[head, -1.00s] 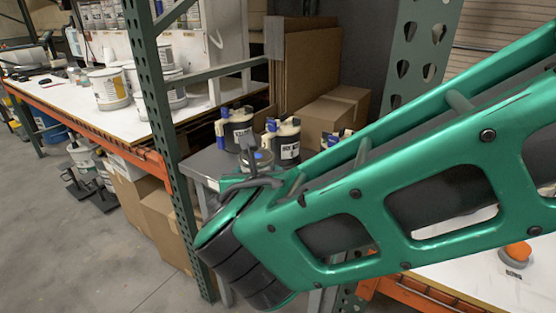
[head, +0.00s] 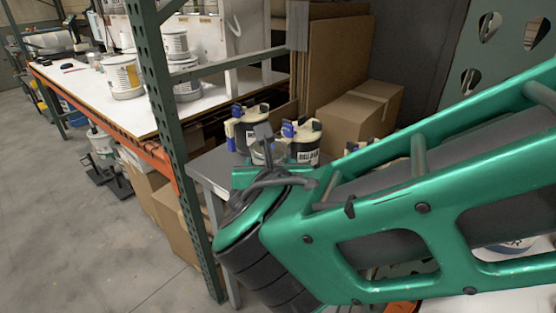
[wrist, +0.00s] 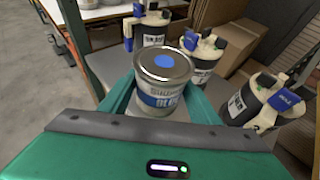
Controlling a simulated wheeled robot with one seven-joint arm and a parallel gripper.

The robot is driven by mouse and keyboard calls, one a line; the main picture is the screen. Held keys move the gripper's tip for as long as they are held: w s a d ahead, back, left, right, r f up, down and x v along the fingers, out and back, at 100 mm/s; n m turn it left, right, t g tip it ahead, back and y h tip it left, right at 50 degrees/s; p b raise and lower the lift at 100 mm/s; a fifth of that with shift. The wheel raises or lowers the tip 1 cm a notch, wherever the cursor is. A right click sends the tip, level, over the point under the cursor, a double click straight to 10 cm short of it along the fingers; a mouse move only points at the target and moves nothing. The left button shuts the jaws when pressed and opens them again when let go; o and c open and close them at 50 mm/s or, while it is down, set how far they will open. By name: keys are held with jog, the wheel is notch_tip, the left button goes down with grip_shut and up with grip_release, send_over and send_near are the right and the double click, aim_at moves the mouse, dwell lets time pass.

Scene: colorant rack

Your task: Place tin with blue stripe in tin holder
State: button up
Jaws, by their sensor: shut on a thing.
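The tin with the blue stripe (wrist: 163,78) is upright between the two green fingers of my gripper (wrist: 165,98) in the wrist view. It is a silver-rimmed tin with a blue dot on its lid and a white and blue label. My gripper is shut on it. In the head view the tin is mostly hidden behind my wrist and the black canisters' clutter. I cannot make out a tin holder for certain in either view.
A grey table (head: 207,170) holds black-and-cream canisters with blue caps (head: 304,143); one stands close right of the tin in the wrist view (wrist: 262,100). A green rack post (head: 165,110) and a white-topped bench (head: 95,95) stand left. Cardboard boxes (head: 350,118) stand behind.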

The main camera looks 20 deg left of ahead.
jog(key=w+d+f, duration=0.1)
jog(key=w, duration=0.1)
jog(key=w+d+f, duration=0.3)
jog(key=w+f, duration=0.1)
jog(key=w, duration=0.1)
jog(key=shift+d, duration=0.35)
jog(key=shift+f, duration=2.1)
jog(key=shift+f, duration=0.1)
jog(key=o, duration=1.2)
jog(key=shift+s+r, duration=0.1)
jog(key=shift+r, duration=0.1)
jog(key=v, duration=1.1)
jog(key=shift+s+d, duration=0.15)
jog(key=shift+s, duration=0.2)
